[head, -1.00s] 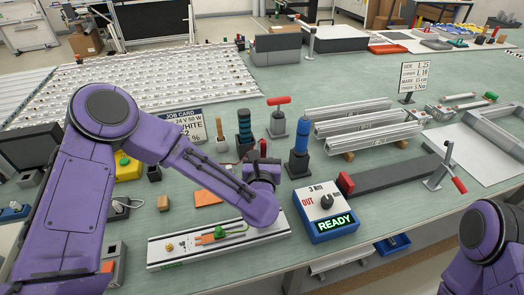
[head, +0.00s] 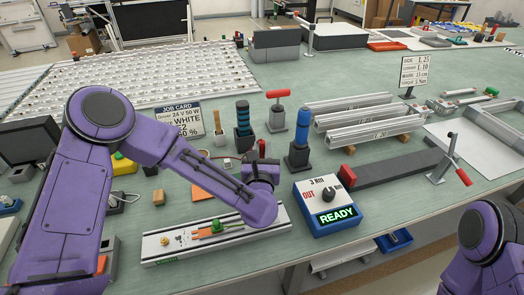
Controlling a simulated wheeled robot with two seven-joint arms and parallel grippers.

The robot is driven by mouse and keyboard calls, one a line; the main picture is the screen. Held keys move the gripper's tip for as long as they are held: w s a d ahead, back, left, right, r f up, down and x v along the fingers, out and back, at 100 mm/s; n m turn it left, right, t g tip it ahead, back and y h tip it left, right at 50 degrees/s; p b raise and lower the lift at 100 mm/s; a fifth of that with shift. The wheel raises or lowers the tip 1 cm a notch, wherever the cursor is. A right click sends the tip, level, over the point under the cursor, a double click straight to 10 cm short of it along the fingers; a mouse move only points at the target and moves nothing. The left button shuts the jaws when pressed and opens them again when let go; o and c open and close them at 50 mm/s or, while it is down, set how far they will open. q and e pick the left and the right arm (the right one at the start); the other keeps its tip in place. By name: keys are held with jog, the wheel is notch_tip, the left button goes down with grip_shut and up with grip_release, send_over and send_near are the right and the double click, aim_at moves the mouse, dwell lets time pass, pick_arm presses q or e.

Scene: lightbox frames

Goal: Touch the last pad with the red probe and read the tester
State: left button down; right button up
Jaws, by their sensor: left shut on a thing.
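A pale rail-like board (head: 185,252) lies near the table's front edge, with an orange strip (head: 209,235), a green block (head: 218,227) and small yellowish parts on it. To its right stands a white and blue box (head: 328,205) with a dark knob, a red "OUT" and a green display reading "READY". My left gripper (head: 262,172) is over the board's right part, left of the box. The purple wrist hides most of it and what it is shut on. I cannot make out the red probe or any contact with a pad. Only a link of my right arm shows at lower right.
Behind the board stand a job card (head: 180,121), a dark blue-ringed post (head: 243,126), a blue-topped post (head: 299,145) and a red-handled stand (head: 277,112). Aluminium profiles (head: 360,118) and a long dark bar (head: 395,178) lie to the right. A blue bin (head: 393,242) sits below the edge.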

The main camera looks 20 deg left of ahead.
aim_at(262, 142)
dwell(0.3)
pick_arm(q)
jog(key=shift+f+b, duration=0.65)
jog(key=shift+b, duration=0.15)
dwell(0.5)
jog(key=shift+f+b, duration=0.1)
jog(key=shift+b, duration=0.2)
dwell(2.0)
jog(key=shift+r+p, duration=1.65)
jog(key=shift+r, duration=1.5)
jog(key=shift+f, duration=0.1)
